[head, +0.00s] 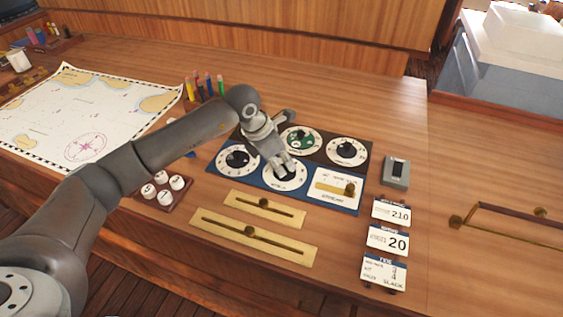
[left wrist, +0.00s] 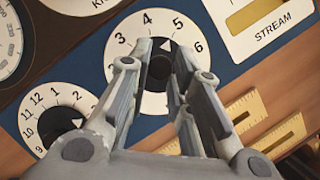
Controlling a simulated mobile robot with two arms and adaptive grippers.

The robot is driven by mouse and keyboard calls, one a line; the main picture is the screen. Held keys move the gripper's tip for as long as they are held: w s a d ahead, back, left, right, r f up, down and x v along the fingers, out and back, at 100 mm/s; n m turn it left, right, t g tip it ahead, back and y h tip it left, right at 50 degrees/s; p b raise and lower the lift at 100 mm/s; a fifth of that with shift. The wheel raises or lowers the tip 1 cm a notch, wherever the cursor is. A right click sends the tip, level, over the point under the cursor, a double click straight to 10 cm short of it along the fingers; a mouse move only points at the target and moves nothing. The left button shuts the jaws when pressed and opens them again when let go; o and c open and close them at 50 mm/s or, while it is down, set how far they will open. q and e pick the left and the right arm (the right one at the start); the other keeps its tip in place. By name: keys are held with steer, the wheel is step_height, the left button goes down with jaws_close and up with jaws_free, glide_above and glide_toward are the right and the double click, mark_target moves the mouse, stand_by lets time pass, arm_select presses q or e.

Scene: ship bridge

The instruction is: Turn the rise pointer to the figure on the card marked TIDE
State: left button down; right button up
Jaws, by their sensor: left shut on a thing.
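My left gripper (head: 286,168) reaches down onto the lower middle dial (head: 285,184) of the blue panel and is shut on its dark knob. In the left wrist view the fingers (left wrist: 163,62) stand on either side of the black knob (left wrist: 160,70). Its white pointer mark (left wrist: 166,44) lies between 4 and 5, nearer 5. The fingers hide the lower part of the dial and any name on it. The TIDE card (head: 383,272) lies at the front right; it ends in SLACK, and its small figures are hard to read. My right gripper is not in view.
A clock-like dial (head: 238,159) is left of the held one, and the STREAM slider (head: 338,187) is right. More dials stand behind. Brass sliders (head: 254,236) lie in front. Other cards show 210 (head: 391,213) and 20 (head: 388,241). A brass rail (head: 508,222) is far right.

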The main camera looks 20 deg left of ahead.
arm_select(q)
steer(key=n+t+y+b, duration=0.1)
steer(key=n+b, duration=0.1)
steer(key=n, duration=0.1)
steer(key=shift+d+f+n, duration=0.1)
steer(key=shift+d+n, duration=0.05)
steer(key=shift+n, duration=0.15)
steer(key=shift+s+d+n+y+b, duration=0.1)
steer(key=shift+n+y+b, duration=0.5)
steer(key=shift+n+b, duration=0.85)
steer(key=shift+n+t, duration=0.3)
steer(key=shift+n, duration=0.05)
steer(key=c, duration=1.3)
jaws_free()
steer(key=v, duration=1.2)
